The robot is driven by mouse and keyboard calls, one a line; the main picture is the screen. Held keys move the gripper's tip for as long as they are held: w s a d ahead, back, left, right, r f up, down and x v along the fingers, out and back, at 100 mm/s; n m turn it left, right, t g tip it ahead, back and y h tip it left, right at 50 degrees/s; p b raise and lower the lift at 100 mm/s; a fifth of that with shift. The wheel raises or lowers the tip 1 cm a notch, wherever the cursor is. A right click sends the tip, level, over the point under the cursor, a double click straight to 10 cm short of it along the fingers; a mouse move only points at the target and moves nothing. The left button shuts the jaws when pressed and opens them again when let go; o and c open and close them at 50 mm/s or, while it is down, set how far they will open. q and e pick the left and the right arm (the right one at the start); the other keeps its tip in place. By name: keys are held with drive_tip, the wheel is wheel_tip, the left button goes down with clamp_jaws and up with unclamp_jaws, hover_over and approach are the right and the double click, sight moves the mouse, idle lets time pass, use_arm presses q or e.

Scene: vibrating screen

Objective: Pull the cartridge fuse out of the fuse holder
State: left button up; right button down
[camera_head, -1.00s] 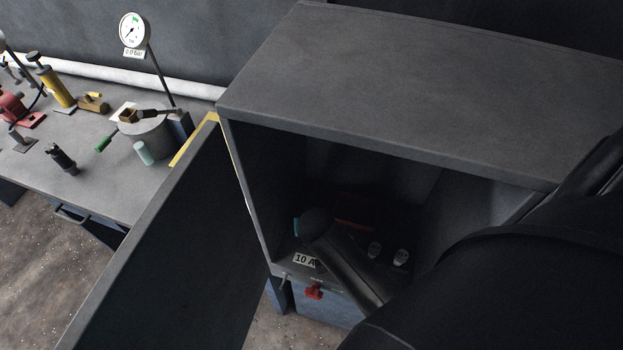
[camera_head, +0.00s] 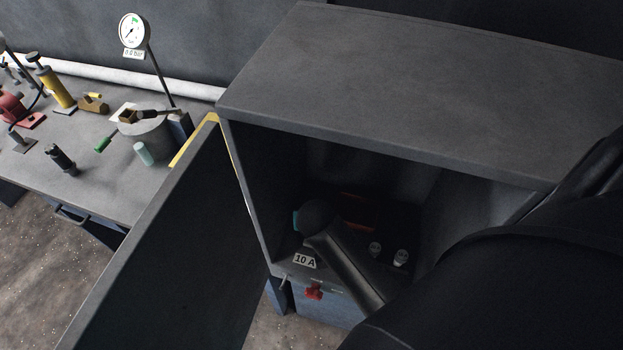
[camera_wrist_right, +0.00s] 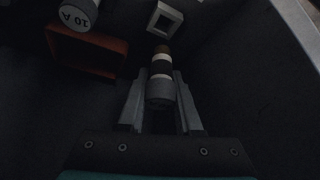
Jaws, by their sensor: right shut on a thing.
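In the right wrist view, my right gripper (camera_wrist_right: 160,92) is shut on the cartridge fuse (camera_wrist_right: 160,68), a banded cylinder with a grey near end, white and dark bands and a brownish far tip. The fuse lies lengthwise between the two fingers. An orange-brown rectangular frame (camera_wrist_right: 122,58) is left of it; I cannot tell whether this is the fuse holder or whether the fuse touches any holder. In the head view, my right arm reaches into the dark cabinet (camera_head: 400,95) and its fingers and the fuse are hidden. My left gripper is not in view.
A cylinder marked 10 A (camera_wrist_right: 78,14) and a pale square frame (camera_wrist_right: 165,18) are beyond the fuse. The cabinet walls leave little room.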

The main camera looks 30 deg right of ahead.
drive_tip(key=shift+r, duration=0.1)
drive_tip(key=shift+r, duration=1.4)
drive_tip(key=shift+r, duration=1.5)
drive_tip(key=shift+r, duration=0.1)
wheel_tip(320, 180, up, 3)
drive_tip(key=shift+f, duration=0.1)
